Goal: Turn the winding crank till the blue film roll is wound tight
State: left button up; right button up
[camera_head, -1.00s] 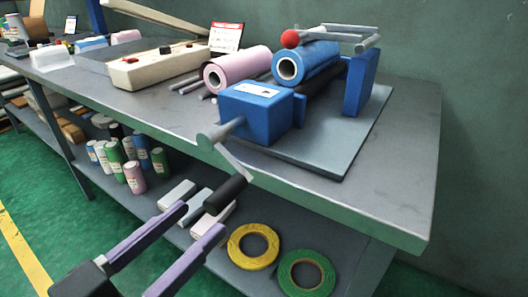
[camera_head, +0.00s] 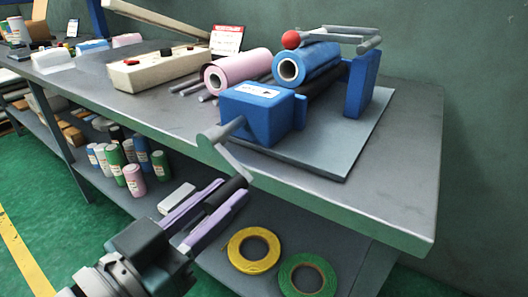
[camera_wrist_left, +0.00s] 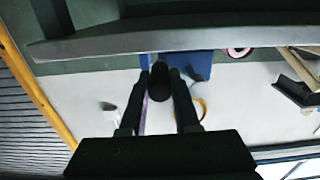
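The winding crank (camera_head: 222,152) sticks out from the front of the blue winder housing (camera_head: 262,108), its arm slanting down to a black handle (camera_head: 232,187). My left gripper (camera_head: 235,189) has its two purple-grey fingers on either side of this handle and looks shut on it. In the left wrist view the dark handle (camera_wrist_left: 159,80) fills the space between the fingertips. The blue film roll (camera_head: 312,62) lies on the winder behind the housing, and a pink roll (camera_head: 238,70) lies left of it. My right gripper is not in view.
The winder's base plate (camera_head: 345,150) sits on the grey table (camera_head: 400,185), near its front edge. A red-knobbed lever (camera_head: 291,40) is above the blue roll. The lower shelf holds yellow tape (camera_head: 236,262), green tape (camera_head: 290,288) and several small canisters (camera_head: 134,180).

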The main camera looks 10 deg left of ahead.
pick_arm(q)
grip_shut()
dwell(0.9)
